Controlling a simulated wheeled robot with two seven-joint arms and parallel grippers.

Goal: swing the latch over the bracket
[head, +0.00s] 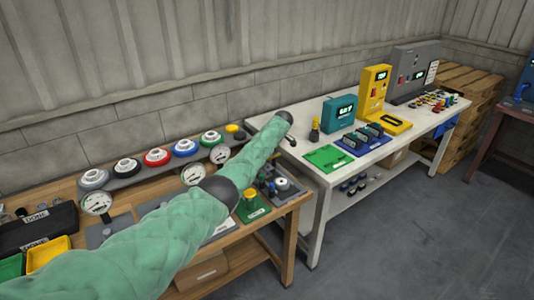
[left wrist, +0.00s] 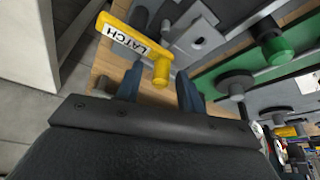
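The yellow latch (left wrist: 135,40), a bar with a white LATCH label, shows in the left wrist view. Its round yellow end post (left wrist: 161,71) stands between the two fingertips of my left gripper (left wrist: 160,88). The fingers are apart, with a visible gap on each side of the post. Grey fixture parts (left wrist: 196,38) lie beside the latch; I cannot tell which of them is the bracket. In the head view my green-sleeved left arm crosses the wooden bench and hides part of it; I cannot make out the latch there. My right gripper is in neither view.
The wooden bench (head: 292,203) carries a row of gauges and coloured round caps. A green plate (left wrist: 285,65) lies close to the fixture in the left wrist view. A white table (head: 325,181) with several devices stands right. The floor in front is clear.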

